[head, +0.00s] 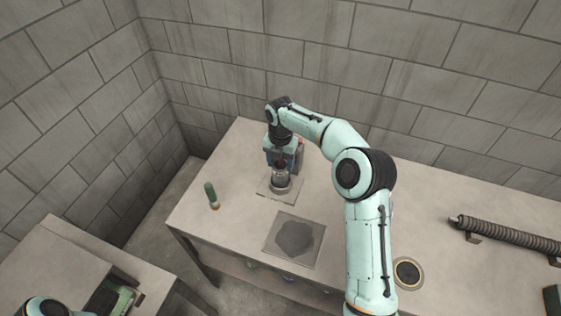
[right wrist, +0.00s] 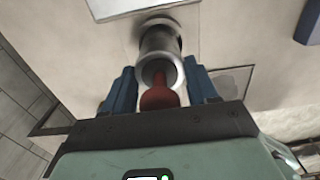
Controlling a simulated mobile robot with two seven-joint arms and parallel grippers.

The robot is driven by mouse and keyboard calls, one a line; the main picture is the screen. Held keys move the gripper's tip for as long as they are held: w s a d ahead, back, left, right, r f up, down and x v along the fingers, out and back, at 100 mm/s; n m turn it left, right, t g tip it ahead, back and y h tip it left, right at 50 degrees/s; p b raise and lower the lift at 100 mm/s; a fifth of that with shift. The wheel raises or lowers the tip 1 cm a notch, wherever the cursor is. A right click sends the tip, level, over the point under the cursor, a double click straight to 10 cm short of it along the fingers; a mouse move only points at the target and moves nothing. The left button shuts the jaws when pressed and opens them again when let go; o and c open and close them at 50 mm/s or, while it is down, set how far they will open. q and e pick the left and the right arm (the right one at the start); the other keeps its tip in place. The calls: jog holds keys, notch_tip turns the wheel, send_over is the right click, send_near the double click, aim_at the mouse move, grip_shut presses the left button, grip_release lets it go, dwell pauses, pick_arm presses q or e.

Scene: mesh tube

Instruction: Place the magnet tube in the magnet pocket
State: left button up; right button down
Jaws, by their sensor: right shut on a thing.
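My right gripper (head: 281,168) points down over a grey metal cylinder (head: 280,184) on a square plate at the table's far left. In the right wrist view, its blue fingers (right wrist: 160,88) are shut on a rounded red piece (right wrist: 158,97), which looks like the top of the magnet tube. The metal cylinder (right wrist: 160,42) lies straight beyond it, its round mouth facing the red piece. The red piece overlaps the mouth; I cannot tell how far it is inside. No label marks the magnet pocket, and the cylinder may be it. My left gripper is not in view.
A green tube (head: 211,196) stands on the table left of the cylinder. A square plate with a dark patch (head: 295,237) lies nearer. A ringed disc (head: 408,273) and a ribbed dark rod (head: 505,234) are to the right. Block walls bound the back and left.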

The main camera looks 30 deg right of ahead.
jog(key=shift+f, duration=0.1)
jog(key=shift+c, duration=1.5)
grip_release()
notch_tip(320, 180, up, 11)
jog(key=shift+r+p, duration=0.2)
jog(key=shift+p, duration=0.85)
jog(key=shift+r, duration=0.45)
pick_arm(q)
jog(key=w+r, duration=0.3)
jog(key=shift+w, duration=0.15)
